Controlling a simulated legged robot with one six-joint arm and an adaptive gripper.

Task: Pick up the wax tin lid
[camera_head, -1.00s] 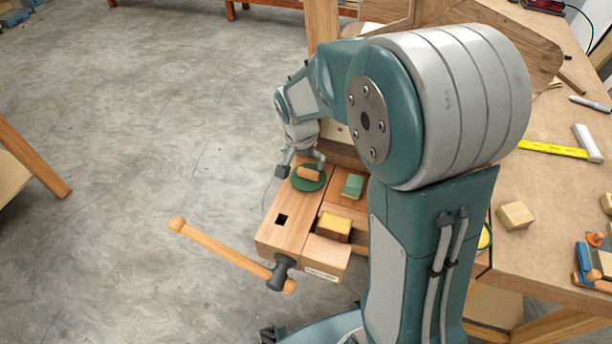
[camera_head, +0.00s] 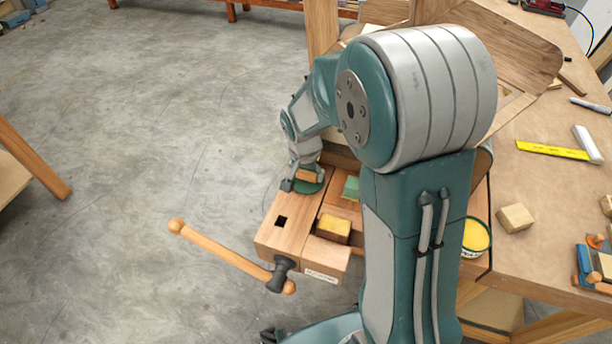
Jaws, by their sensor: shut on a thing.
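The wax tin lid (camera_head: 311,189) is a dark green disc with a wooden piece across its top. It lies at the far end of the wooden vise jaw (camera_head: 276,236). My gripper (camera_head: 304,180) is down at the lid, shut on its wooden piece as far as I can see. The fingers partly cover the lid, and I cannot tell whether it is lifted off the wood. The open wax tin (camera_head: 476,236), with yellow wax inside, stands at the bench edge right of my arm.
A green block (camera_head: 351,187) and a yellow-topped block (camera_head: 333,228) sit close by on the vise. The vise handle (camera_head: 222,249) sticks out to the left.

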